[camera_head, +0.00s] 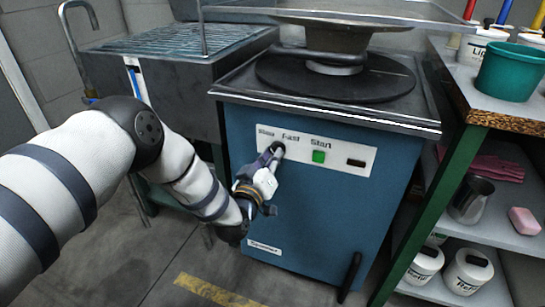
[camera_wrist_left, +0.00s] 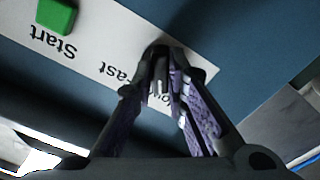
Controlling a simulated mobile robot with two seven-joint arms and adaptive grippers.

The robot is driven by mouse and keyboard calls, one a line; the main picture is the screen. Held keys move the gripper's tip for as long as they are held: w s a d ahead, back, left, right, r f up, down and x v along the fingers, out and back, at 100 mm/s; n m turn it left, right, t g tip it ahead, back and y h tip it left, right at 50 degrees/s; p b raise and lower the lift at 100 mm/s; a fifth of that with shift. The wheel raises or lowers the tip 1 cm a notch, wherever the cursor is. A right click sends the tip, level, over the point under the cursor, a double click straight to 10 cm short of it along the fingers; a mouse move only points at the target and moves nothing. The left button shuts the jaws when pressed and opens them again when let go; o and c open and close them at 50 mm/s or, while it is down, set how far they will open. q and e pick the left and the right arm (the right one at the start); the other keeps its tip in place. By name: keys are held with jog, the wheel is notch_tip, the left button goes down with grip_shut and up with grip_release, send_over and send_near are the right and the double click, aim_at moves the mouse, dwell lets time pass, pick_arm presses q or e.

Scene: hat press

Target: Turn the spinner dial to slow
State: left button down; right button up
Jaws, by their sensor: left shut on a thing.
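The spinner (camera_head: 233,110) is a blue cabinet with a round dark plate on top. Its white control panel (camera_head: 340,161) carries the words Slow, Fast and Start. The black dial (camera_head: 279,147) sits below the word Fast, and it also shows in the left wrist view (camera_wrist_left: 160,50). My left gripper (camera_head: 273,155) is at the panel, with its fingertips (camera_wrist_left: 162,72) closed around the dial. The fingers partly cover the dial and the lettering, so its pointing direction cannot be told. My right gripper is not in view.
A green start button (camera_head: 319,156) and a dark switch (camera_head: 356,162) sit right of the dial. A metal sink (camera_head: 180,60) stands at the left. A shelf at the right holds a teal bucket (camera_head: 510,72), white tubs and a metal jug (camera_head: 470,199).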

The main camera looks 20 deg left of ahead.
pick_arm(q)
jog(key=shift+f+n, duration=0.1)
jog(key=shift+n, duration=0.6)
jog(key=shift+d, duration=0.1)
jog(key=c, duration=1.6)
grip_release()
jog(key=s, duration=1.2)
jog(key=shift+a, duration=0.25)
